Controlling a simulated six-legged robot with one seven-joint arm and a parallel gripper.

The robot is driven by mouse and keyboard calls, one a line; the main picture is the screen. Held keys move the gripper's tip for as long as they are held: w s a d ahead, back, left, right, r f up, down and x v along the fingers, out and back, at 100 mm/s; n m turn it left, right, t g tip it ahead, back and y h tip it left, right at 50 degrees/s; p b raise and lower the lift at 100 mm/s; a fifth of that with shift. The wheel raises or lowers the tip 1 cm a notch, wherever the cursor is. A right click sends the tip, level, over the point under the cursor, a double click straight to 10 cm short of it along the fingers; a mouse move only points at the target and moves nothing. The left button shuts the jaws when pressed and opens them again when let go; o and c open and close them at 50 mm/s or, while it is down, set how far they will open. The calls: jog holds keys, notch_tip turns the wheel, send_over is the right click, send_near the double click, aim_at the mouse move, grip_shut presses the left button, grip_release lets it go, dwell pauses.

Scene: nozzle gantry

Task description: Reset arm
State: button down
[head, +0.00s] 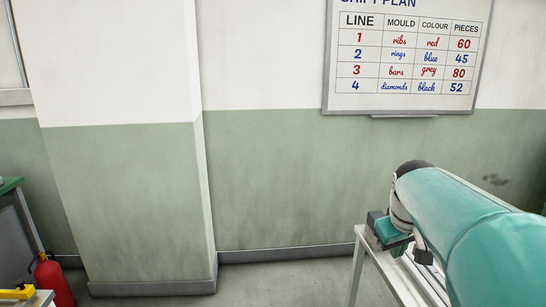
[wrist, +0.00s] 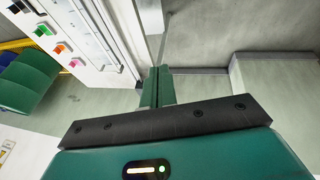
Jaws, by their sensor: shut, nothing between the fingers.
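My gripper (wrist: 157,88) shows in the wrist view, with its two green fingers together and nothing between them. It points out over a grey floor (wrist: 205,38), beside a white surface (wrist: 100,20). In the head view my teal arm reaches in from the right edge. The end of the arm is partly hidden there, above a white-topped stand (head: 372,257), and I cannot make out the fingertips.
A whiteboard (head: 400,100) with a line plan hangs on the wall. A pillar (head: 125,200) juts out at left. A red fire extinguisher (head: 53,280) stands at lower left. In the wrist view, small coloured pieces (wrist: 43,30) and green rounded shapes (wrist: 35,75) lie left.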

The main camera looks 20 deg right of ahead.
jog(key=s+a+f+y, duration=0.1)
jog(key=s+a, duration=0.2)
jog(key=a, duration=0.5)
jog(key=s+a+f+t+y, duration=0.1)
jog(key=s+a, duration=0.3)
jog(key=a, duration=0.4)
jog(key=s+a+f+n+t, duration=0.1)
jog(key=s+a+f, duration=0.2)
jog(key=a, duration=0.5)
jog(key=shift+s+a+y, duration=0.2)
jog(key=shift+s+y, duration=0.2)
jog(key=shift+s, duration=0.25)
jog(key=shift+f, duration=0.1)
